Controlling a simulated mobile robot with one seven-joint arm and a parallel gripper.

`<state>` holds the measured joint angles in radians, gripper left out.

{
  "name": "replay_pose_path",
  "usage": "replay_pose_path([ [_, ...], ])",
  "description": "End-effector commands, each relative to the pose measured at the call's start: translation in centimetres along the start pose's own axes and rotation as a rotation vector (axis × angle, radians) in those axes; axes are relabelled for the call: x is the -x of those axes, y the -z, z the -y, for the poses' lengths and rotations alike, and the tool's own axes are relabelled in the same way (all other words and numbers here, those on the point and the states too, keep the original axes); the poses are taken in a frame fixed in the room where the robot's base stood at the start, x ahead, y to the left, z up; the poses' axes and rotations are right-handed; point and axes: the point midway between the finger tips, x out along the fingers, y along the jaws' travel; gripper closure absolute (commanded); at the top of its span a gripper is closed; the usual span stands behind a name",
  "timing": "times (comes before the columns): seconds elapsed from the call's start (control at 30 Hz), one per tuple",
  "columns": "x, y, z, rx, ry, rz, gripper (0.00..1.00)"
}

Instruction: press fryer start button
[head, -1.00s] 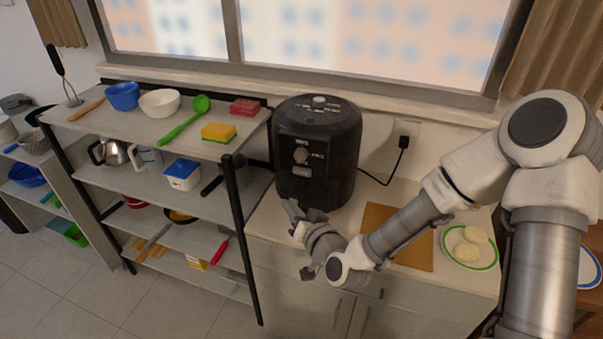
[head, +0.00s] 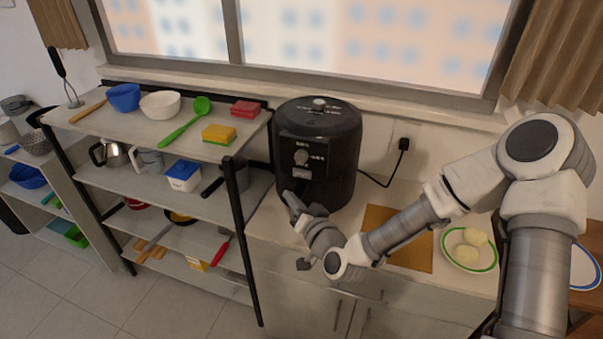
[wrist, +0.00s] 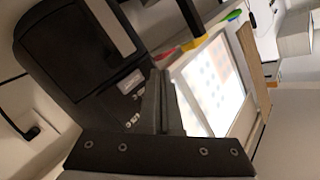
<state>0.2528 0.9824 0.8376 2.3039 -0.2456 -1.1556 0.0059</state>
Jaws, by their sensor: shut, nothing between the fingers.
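The black fryer (head: 335,150) stands upright on the counter, with a round knob (head: 301,157) and pale markings on its front panel. A small light-edged panel (head: 301,172) sits below the knob; I cannot tell for sure which part is the start button. My gripper (head: 289,196) is shut and empty, close to the fryer's lower front. In the wrist view the dark fryer (wrist: 60,55) fills the upper left, and my gripper's fingers (wrist: 165,78) are together beside its marked panel (wrist: 130,85). Whether the fingertips touch the fryer cannot be told.
A shelf rack (head: 150,125) with bowls, pots and utensils stands left of the fryer. A cutting board (head: 410,255) and a plate (head: 455,262) with pale food lie on the counter to the right. A power cord (head: 375,180) runs from fryer to socket.

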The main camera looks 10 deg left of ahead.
Motion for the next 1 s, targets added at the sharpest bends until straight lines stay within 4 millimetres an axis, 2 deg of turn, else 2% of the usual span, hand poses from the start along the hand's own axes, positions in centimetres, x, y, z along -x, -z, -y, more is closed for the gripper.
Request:
replay_pose_path([
  [0.2,-2.2,1.7,-1.6,0.001,-0.001,-0.002,1.0],
  [0.4,-3.6,2.5,-2.7,0.002,0.0,-0.001,1.0],
  [1.0,-4.0,3.0,-2.9,0.001,0.0,0.0,1.0],
])
